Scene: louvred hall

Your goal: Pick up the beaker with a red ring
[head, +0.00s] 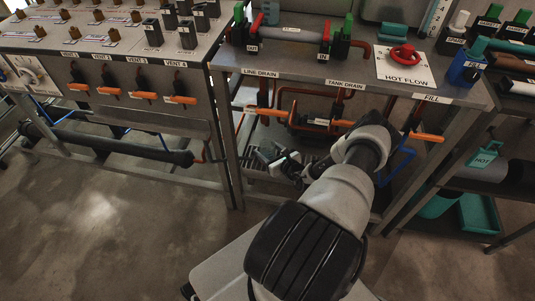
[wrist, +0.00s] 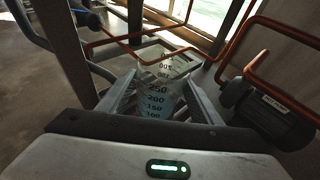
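A clear beaker (wrist: 158,95) with printed volume marks and bluish contents shows in the middle of the wrist view. My gripper (wrist: 160,82) has one finger on each side of it, with the tips close to its walls. Whether the fingers press on the glass I cannot tell. No red ring can be made out on the beaker; its lower part is hidden behind my gripper's body. In the head view my gripper (head: 282,162) is low, below the front of the middle bench, and the beaker cannot be made out there.
Orange-red pipes (wrist: 130,40) run close around the beaker. A dark cylindrical unit (wrist: 268,110) is at the right in the wrist view. In the head view, the bench (head: 300,63) overhangs my gripper, with orange valve handles (head: 425,136) on its front. Open floor (head: 90,220) lies left.

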